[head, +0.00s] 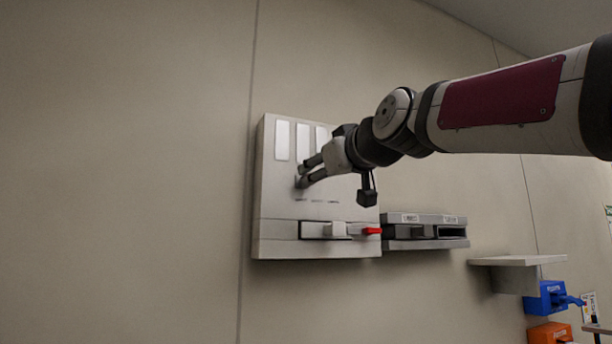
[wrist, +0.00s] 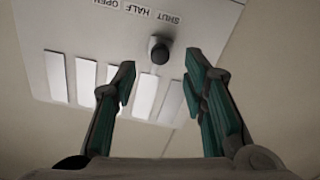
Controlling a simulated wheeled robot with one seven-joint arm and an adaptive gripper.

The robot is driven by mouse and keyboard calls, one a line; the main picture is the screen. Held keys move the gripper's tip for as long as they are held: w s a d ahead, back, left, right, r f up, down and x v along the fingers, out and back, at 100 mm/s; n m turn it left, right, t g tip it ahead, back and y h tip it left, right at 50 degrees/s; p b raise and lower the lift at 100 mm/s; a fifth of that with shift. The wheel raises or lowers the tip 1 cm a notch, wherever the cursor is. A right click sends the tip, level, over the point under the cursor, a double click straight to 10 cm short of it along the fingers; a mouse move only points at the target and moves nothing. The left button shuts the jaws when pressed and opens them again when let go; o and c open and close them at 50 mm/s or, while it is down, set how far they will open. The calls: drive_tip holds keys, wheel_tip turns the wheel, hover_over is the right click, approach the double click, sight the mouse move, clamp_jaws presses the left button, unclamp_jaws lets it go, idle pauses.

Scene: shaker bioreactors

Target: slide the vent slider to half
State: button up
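The vent slider's dark round knob (wrist: 158,50) stands out from a pale wall panel (head: 282,228). The wrist view sees the panel upside down, with the labels SHUT (wrist: 168,17), HALF (wrist: 135,9) and OPEN (wrist: 106,3) in a row. The knob is closest to SHUT, a little toward HALF. My gripper (wrist: 160,76) is open, its two green-padded fingers apart on either side of the knob's line, with nothing between the pads. In the head view my gripper (head: 305,173) is at the panel's middle, its fingers largely hiding the knob.
White vent slats (head: 282,140) line the panel above the knob. Lower on the panel is a slot with a white block (head: 335,229) and a red tab (head: 372,231). A grey unit (head: 425,220), a shelf (head: 515,261) and blue (head: 546,299) and orange (head: 550,333) items stand right.

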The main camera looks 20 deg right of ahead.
drive_tip(key=shift+w+a, duration=0.1)
drive_tip(key=shift+w, duration=2.4)
clamp_jaws()
